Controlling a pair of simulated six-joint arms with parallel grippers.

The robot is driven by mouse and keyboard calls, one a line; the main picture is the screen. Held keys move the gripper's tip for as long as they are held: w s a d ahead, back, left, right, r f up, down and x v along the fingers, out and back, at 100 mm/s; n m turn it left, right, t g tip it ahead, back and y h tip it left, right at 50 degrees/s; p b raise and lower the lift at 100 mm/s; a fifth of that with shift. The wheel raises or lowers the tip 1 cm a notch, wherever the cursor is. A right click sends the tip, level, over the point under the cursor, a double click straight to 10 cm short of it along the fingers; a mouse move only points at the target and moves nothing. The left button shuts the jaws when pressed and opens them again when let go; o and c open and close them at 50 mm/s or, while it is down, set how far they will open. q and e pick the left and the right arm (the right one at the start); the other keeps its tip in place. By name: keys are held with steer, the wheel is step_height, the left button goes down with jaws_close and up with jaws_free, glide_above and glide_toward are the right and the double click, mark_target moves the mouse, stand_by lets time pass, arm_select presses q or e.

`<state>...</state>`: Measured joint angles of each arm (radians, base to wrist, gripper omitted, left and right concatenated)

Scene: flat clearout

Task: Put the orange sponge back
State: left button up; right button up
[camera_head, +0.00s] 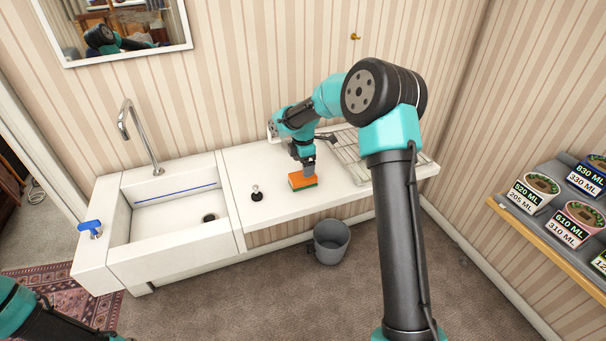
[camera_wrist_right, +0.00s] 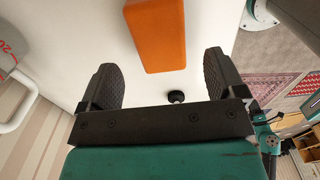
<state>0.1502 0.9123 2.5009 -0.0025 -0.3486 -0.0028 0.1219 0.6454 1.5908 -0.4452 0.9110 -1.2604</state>
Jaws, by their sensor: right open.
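The orange sponge (camera_head: 302,180), with a green underside, lies flat on the white counter to the right of the sink. In the right wrist view the sponge (camera_wrist_right: 158,32) shows as an orange block beyond the fingertips, roughly centred between them. My right gripper (camera_head: 308,170) is right over the sponge in the head view, pointing down. In the right wrist view its two fingers (camera_wrist_right: 161,68) are wide apart with nothing gripped. Whether they touch the sponge I cannot tell. Only part of my left arm shows at the bottom left; its gripper is out of view.
The white sink (camera_head: 170,215) with a tap is on the left. A small black stopper (camera_head: 256,194) stands left of the sponge. A wire rack (camera_head: 352,160) lies to the right. A grey bin (camera_head: 331,241) stands on the floor. A shelf of tubs (camera_head: 560,250) is far right.

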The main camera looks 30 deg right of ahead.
step_height(320, 180, up, 5)
steer(key=shift+f, duration=0.1)
stand_by(0.7)
